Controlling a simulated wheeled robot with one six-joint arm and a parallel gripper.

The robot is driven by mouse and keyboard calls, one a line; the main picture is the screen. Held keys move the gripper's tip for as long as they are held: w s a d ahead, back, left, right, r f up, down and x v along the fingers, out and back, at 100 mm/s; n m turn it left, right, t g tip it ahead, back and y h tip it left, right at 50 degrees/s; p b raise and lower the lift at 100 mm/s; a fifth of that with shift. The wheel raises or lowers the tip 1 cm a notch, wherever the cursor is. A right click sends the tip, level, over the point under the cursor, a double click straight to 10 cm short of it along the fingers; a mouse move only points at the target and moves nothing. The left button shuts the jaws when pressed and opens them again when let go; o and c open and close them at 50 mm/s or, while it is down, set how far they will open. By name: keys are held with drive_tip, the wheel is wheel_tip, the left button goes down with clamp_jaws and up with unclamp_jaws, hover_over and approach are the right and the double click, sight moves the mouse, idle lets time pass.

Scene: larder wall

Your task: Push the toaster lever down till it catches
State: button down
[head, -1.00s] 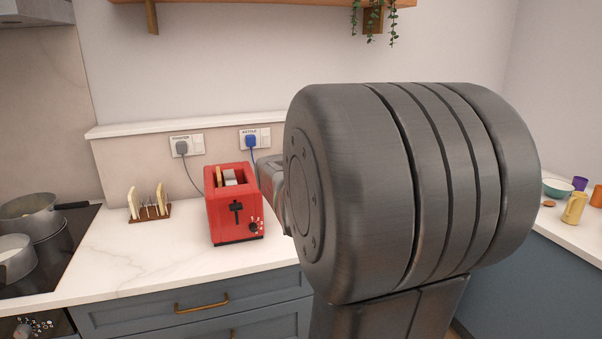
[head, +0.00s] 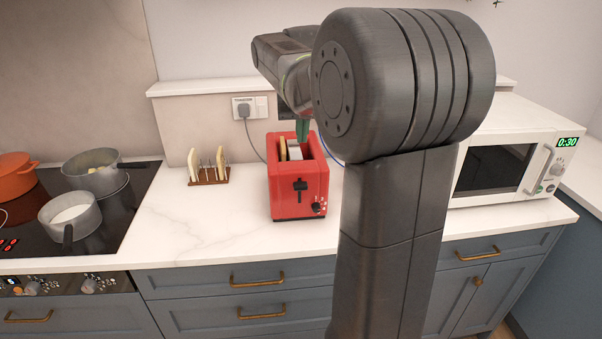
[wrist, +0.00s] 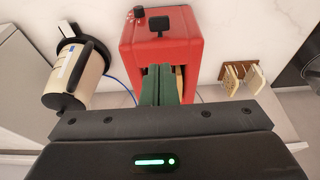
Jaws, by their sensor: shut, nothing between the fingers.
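The red toaster (head: 285,200) stands upright on the white worktop. Its black lever (head: 300,185) sits on the front face, in the upper part of a dark vertical slot. A slice of bread shows in the top opening. In the wrist view the toaster (wrist: 188,38) fills the upper middle, with the lever (wrist: 159,23) at its far end. My gripper (head: 302,130) has its green fingers shut and empty, over the rear of the toaster's top, behind and above the lever and apart from it. The fingers also show in the wrist view (wrist: 160,85). Whether they touch the toaster is unclear.
A toast rack (head: 209,175) stands left of the toaster. The hob holds pans (head: 70,213). A white microwave (head: 540,150) is at the right. A kettle-like jug (wrist: 78,80) is beside the toaster in the wrist view. Worktop in front of the toaster is clear.

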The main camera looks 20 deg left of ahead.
drive_tip(key=p, duration=0.2)
hover_over(301, 189)
drive_tip(key=x, duration=0.4)
drive_tip(key=s+x, duration=0.1)
drive_tip(key=x, duration=0.3)
drive_tip(key=s+d+x, duration=0.1)
drive_tip(key=x, duration=0.3)
drive_tip(key=shift+d+f, duration=0.15)
drive_tip(key=shift+f, duration=0.95)
wheel_tip(301, 189, down, 6)
drive_tip(key=b, duration=0.4)
drive_tip(key=shift+s+f+b, duration=0.1)
drive_tip(key=shift+b, duration=0.2)
